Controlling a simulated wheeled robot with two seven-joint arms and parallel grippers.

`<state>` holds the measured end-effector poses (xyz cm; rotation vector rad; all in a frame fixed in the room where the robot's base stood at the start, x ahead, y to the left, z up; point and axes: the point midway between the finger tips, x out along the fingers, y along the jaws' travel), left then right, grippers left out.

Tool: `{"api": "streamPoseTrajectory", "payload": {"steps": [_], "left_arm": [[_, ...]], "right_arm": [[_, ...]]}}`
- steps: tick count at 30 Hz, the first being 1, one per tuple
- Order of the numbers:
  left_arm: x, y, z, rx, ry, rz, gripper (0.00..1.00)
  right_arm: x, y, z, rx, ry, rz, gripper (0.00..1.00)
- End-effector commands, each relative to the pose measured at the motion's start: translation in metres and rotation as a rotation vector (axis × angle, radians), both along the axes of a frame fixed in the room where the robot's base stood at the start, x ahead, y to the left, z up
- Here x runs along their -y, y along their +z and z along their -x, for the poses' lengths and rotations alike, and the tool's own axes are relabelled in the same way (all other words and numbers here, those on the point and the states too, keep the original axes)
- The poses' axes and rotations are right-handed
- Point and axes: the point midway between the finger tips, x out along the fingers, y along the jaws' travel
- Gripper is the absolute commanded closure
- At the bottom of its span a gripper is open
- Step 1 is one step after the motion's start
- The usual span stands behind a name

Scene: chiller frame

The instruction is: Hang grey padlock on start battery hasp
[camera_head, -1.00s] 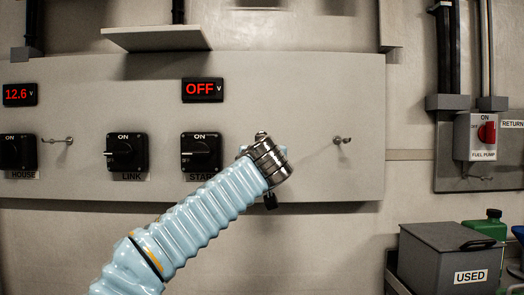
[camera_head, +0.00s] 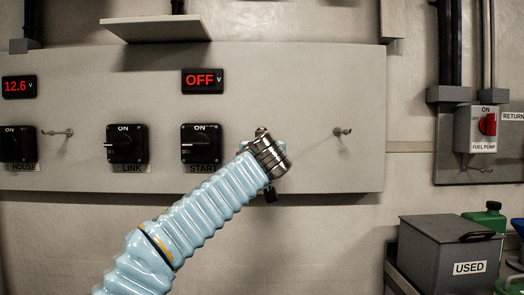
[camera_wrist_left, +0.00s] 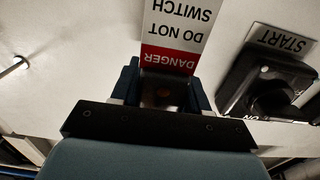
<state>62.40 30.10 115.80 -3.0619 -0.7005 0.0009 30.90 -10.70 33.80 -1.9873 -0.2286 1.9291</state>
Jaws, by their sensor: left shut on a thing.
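My left arm reaches up from the bottom in the head view, and its wrist end (camera_head: 268,155) is in front of the panel, right of the START switch (camera_head: 201,145). In the left wrist view the dark fingers of my left gripper (camera_wrist_left: 162,95) are shut on a dark grey block, taken as the grey padlock (camera_wrist_left: 160,96). Its shackle is hidden. A red and white DANGER tag (camera_wrist_left: 175,40) shows upside down just beyond the fingers; I cannot tell what it hangs from. The START switch (camera_wrist_left: 270,90) is right of the fingers there. The start hasp cannot be made out.
A metal peg (camera_head: 338,132) sticks out of the panel to the right of my gripper. LINK (camera_head: 127,145) and HOUSE (camera_head: 17,145) switches are on the left, with a hasp-like fitting (camera_head: 57,132) beside HOUSE. A grey USED box (camera_head: 440,255) stands at lower right.

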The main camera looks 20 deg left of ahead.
Motion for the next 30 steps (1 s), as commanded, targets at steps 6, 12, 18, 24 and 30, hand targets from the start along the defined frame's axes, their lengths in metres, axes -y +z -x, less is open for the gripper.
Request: {"api": "streamPoseTrajectory", "payload": {"steps": [6,12,18,24,30], "left_arm": [[0.000,0.001,0.000,0.001,0.000,0.000,0.35],[0.000,0.000,0.000,0.000,0.000,0.000,0.25],[0.002,-0.001,0.003,0.000,0.000,0.000,0.25],[0.016,-0.003,0.033,0.004,-0.003,0.000,0.25],[0.038,-0.004,0.078,0.003,-0.004,0.000,0.25]], "right_arm": [[0.000,0.000,0.000,0.000,0.000,0.000,0.57],[0.000,0.000,0.000,0.000,0.000,0.000,0.57],[0.000,-0.002,0.000,0.000,0.000,0.000,0.57],[0.001,-0.019,0.000,0.000,-0.002,0.001,0.57],[0.003,-0.036,-0.001,0.002,-0.007,0.005,0.57]]}}
